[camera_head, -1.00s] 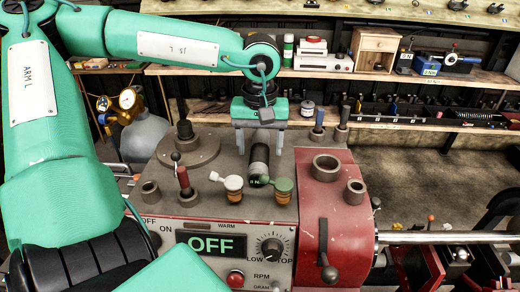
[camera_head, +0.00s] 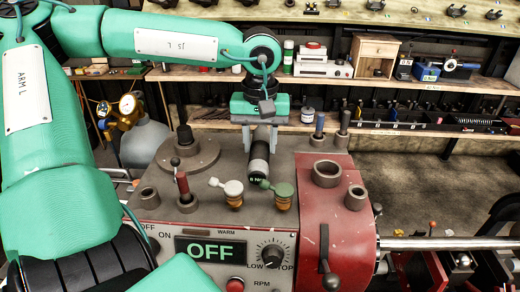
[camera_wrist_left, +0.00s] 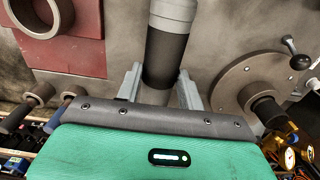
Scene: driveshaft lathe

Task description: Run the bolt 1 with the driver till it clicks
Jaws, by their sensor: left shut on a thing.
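I cannot tell whether the driver is lifted off the surface. Bolt 1 cannot be made out. My right gripper is not in view.
Two oil cups, one white-lidded (camera_head: 233,192) and one green-lidded (camera_head: 282,193), stand close in front of the driver. The control panel reads OFF (camera_head: 209,249). Shelves line the back.

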